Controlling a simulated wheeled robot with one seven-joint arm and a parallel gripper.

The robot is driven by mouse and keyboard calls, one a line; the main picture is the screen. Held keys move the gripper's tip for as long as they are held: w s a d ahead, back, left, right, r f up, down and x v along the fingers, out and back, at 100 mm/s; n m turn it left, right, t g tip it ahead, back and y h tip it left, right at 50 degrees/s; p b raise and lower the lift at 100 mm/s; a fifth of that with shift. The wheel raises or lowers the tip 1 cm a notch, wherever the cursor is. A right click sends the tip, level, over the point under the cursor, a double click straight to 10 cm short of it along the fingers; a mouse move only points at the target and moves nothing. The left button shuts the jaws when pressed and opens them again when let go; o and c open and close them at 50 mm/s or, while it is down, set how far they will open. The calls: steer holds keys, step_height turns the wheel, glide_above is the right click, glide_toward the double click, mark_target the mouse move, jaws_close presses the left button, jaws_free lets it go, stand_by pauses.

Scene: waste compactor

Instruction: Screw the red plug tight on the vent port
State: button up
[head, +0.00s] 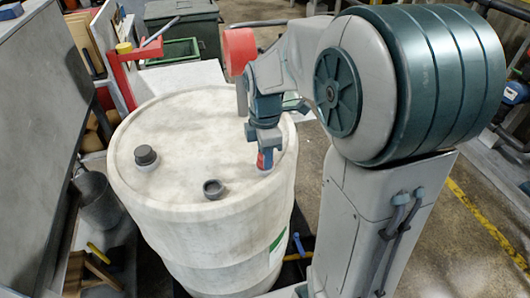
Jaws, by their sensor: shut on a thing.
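A large off-white drum (200,130) stands upright before me. My gripper (264,150) points down over the right side of its lid. It is shut on the red plug (262,161), of which only a small red patch shows between the fingers. A pale ring lies just under the plug at the drum's lid. The fingers hide most of the plug, so I cannot tell how deep it sits in the vent port. On the same lid are a dark grey capped fitting (146,156) at the left and an open grey ring-shaped port (213,188) near the front.
A red bracket post (122,75) rises behind the drum at left. A grey panel (45,120) fills the left side. A green crate (175,51) and a dark bin (183,22) stand at the back. A bucket (98,203) sits left of the drum.

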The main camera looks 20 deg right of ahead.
steer(key=m, duration=0.5)
stand_by(0.3)
steer(key=o, duration=1.1)
steer(key=shift+o, duration=0.2)
steer(key=shift+c, duration=0.3)
